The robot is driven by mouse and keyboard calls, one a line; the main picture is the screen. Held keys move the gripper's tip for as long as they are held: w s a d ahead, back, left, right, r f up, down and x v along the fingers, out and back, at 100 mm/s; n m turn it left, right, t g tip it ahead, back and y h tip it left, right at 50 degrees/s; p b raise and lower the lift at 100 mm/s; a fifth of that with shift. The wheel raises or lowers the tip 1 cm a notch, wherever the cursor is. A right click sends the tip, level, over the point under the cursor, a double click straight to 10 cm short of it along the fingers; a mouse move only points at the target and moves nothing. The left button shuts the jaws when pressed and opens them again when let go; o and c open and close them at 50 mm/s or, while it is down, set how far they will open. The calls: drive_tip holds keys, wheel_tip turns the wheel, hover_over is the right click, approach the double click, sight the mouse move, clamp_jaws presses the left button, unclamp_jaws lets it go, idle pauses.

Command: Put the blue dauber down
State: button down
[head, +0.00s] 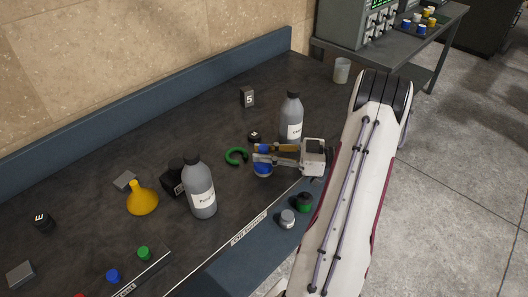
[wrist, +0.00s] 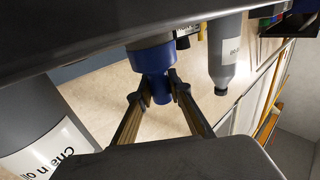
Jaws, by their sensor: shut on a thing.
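The blue dauber (head: 262,170) is between the fingers of my gripper (head: 257,156), which is shut on it. It is near the front of the dark bench, right of the green ring (head: 236,157). In the wrist view the blue dauber (wrist: 152,58) shows upside down, its narrow part between the two fingertips (wrist: 155,88) and its wider part toward the bench surface. I cannot tell whether its base touches the bench.
A grey bottle (head: 291,118) stands just behind my gripper, and another grey bottle (head: 200,190) stands to the left. A yellow funnel (head: 142,199) is farther left. A green-topped piece (head: 304,202) and a grey one (head: 287,218) sit on the blue front strip.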

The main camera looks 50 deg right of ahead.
drive_tip(key=c, duration=1.8)
unclamp_jaws()
drive_tip(key=shift+c, duration=0.2)
drive_tip(key=shift+v, duration=3.9)
drive_tip(key=shift+s+a+r, duration=0.15)
drive_tip(key=shift+a, duration=0.05)
drive_tip(key=o, duration=0.3)
